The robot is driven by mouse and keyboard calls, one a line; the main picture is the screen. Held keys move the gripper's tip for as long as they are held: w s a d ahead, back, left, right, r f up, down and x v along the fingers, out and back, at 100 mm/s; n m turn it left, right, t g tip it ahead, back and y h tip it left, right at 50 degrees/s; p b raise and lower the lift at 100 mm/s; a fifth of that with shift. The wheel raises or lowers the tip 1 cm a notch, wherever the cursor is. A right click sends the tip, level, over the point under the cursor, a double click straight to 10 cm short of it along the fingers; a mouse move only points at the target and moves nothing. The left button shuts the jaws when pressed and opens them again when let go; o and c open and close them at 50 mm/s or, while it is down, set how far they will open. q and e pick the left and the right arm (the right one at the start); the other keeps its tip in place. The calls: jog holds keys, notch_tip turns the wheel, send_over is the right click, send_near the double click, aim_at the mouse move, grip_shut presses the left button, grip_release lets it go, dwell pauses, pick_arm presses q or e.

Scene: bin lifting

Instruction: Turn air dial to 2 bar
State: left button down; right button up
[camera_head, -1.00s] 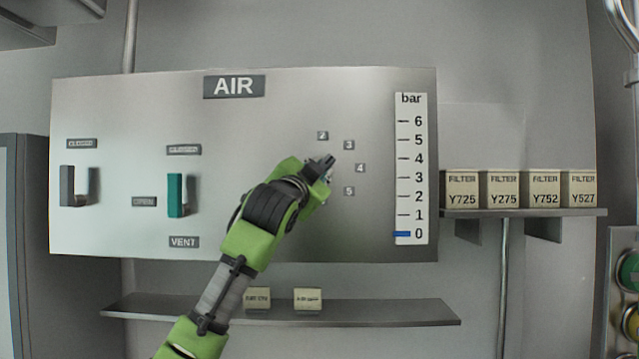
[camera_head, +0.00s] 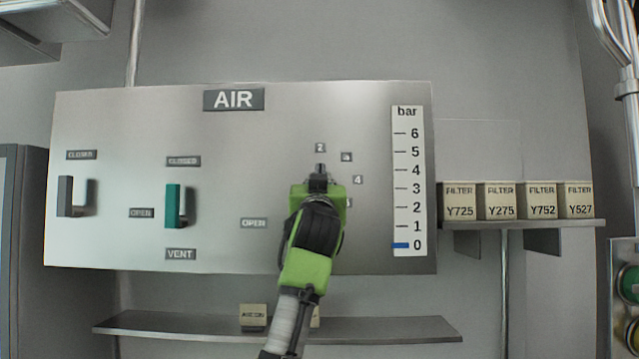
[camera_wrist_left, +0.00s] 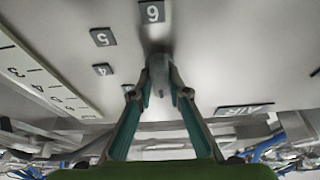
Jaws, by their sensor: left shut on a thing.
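The AIR panel (camera_head: 120,115) fills the middle of the head view. The air dial (camera_head: 320,169) is mostly hidden behind my left gripper (camera_head: 319,183); its dark tip points up, towards the small "2" label (camera_head: 320,147). In the left wrist view the grey dial knob (camera_wrist_left: 159,72) stands between the fingertips of my left gripper (camera_wrist_left: 160,94), which is shut on it. The bar scale (camera_head: 408,170) runs from 0 to 6, and its blue marker (camera_head: 400,245) is at 0. My right gripper is not in view.
A grey handle (camera_head: 66,196) and a green handle (camera_head: 173,205) stick out of the panel at the left. Filter boxes (camera_head: 501,201) stand on a shelf at the right. A lower shelf (camera_head: 150,325) runs below the panel, with small boxes on it.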

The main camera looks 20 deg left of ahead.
pick_arm(q)
jog(key=shift+n, duration=0.4)
jog(key=c, duration=1.9)
grip_release()
jog(key=shift+s, duration=0.1)
jog(key=v, duration=1.1)
jog(key=shift+s+d+f, duration=0.2)
jog(key=shift+s, duration=0.1)
